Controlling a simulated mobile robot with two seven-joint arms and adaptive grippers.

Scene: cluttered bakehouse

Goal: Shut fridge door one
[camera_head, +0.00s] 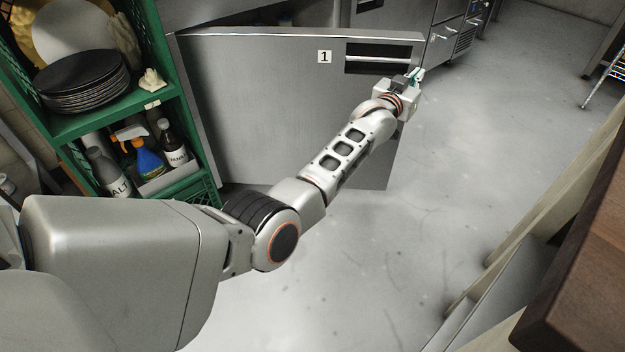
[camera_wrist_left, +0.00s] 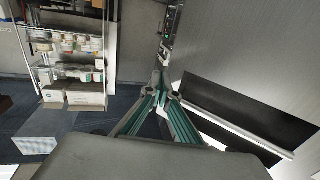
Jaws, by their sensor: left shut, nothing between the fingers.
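Fridge door one (camera_head: 270,110) is a flat steel panel marked with a "1" label (camera_head: 324,57). It stands swung open, out from the steel counter behind it. Its dark recess with a bar handle (camera_head: 385,60) is near the top right of the panel. My left gripper (camera_head: 417,75) is shut and empty at the door's free edge, just right of the handle recess. My forearm crosses in front of the panel and hides part of it. In the left wrist view the teal fingers (camera_wrist_left: 162,78) are together, with the handle bar (camera_wrist_left: 245,131) to their right. I cannot tell whether they touch the door.
A green shelf rack (camera_head: 165,110) with dark plates (camera_head: 83,80) and bottles (camera_head: 147,155) stands left, close to the door's hinge side. A wooden worktop (camera_head: 585,270) is at the lower right. The grey floor (camera_head: 490,130) right of the door is clear.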

